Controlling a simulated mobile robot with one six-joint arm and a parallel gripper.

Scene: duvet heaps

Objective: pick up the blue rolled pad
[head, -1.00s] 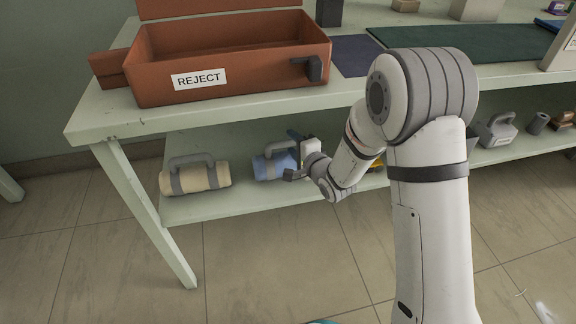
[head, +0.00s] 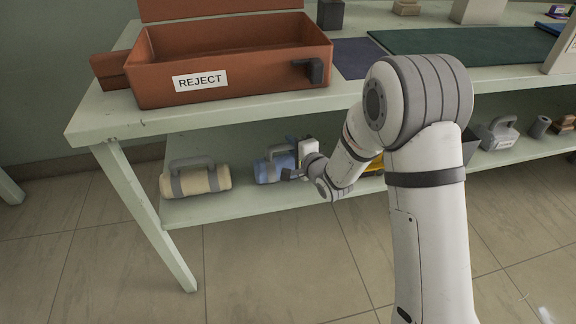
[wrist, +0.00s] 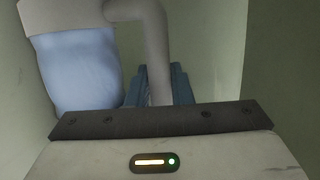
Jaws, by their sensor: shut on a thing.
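The blue rolled pad (head: 265,170) is on the lower shelf under the bench, with a grey strap and a grey carrying handle (head: 270,146). My gripper (head: 288,160) is at the pad's right end and is shut on its handle. In the wrist view the pad (wrist: 80,72) fills the left side, and the grey handle (wrist: 150,40) runs down between my gripper's fingers (wrist: 155,92). The fingertips are partly hidden behind the gripper body in the wrist view. I cannot tell whether the pad is clear of the shelf.
A cream rolled pad (head: 205,180) with a grey handle lies to the left on the same lower shelf (head: 250,205). The bench top (head: 110,118) is close above and carries an orange REJECT box (head: 165,95). A grey handled object (head: 497,133) stands farther right on the shelf.

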